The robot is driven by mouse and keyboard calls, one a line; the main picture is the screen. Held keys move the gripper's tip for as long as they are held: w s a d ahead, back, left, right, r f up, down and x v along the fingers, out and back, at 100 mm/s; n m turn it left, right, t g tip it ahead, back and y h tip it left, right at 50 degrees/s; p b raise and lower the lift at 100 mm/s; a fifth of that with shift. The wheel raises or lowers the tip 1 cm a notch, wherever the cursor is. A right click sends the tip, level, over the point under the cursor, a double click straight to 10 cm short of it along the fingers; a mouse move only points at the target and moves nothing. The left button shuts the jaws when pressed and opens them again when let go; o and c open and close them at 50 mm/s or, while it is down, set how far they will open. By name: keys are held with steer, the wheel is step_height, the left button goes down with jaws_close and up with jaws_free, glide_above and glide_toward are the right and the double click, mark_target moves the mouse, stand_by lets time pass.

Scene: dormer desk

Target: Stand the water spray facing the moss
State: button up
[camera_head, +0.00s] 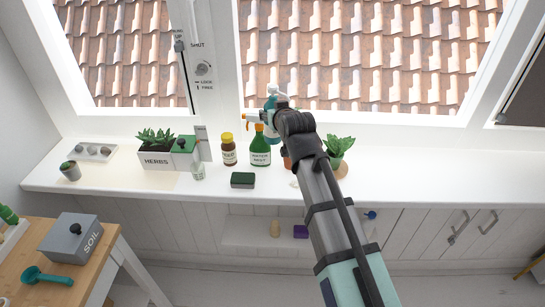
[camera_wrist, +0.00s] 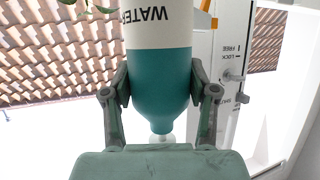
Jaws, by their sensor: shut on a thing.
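My gripper (camera_wrist: 160,85) is shut on a teal bottle (camera_wrist: 160,75) with a white label reading WATER. Its fingers press both sides of the tapered shoulder, and the neck points toward the palm. The label is upside down in the wrist view, as is the window lettering. In the head view my gripper (camera_head: 272,110) is near the window, and the arm hides much of it. A green bottle (camera_head: 260,145) with an orange spray top stands on the sill below it. A dark block with a green top (camera_head: 242,180) lies in front; I cannot tell whether it is the moss.
On the white sill (camera_head: 110,190) stand a HERBS planter (camera_head: 156,158), a brown bottle (camera_head: 229,155), a small glass (camera_head: 198,172) and, to the right, a leafy plant (camera_head: 338,148). The sill is clear farther right. A window handle (camera_head: 203,68) is at upper left.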

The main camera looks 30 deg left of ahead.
step_height(320, 180, down, 16)
steer(key=p, duration=0.3)
stand_by(0.4)
steer(key=shift+f, duration=0.2)
steer(key=shift+f+b, duration=0.1)
steer(key=shift+b, duration=0.2)
steer(key=o, duration=1.5)
steer(key=shift+o, duration=0.2)
steer(key=b+v, duration=0.2)
steer(key=v, duration=0.9)
steer(key=shift+s+d+r, duration=0.1)
steer(key=shift+s+r, duration=0.05)
steer(key=shift+r, duration=0.1)
steer(key=shift+c, duration=0.3)
steer(key=shift+s+d+r, duration=0.2)
steer(key=shift+s, duration=0.05)
steer(key=c, duration=0.3)
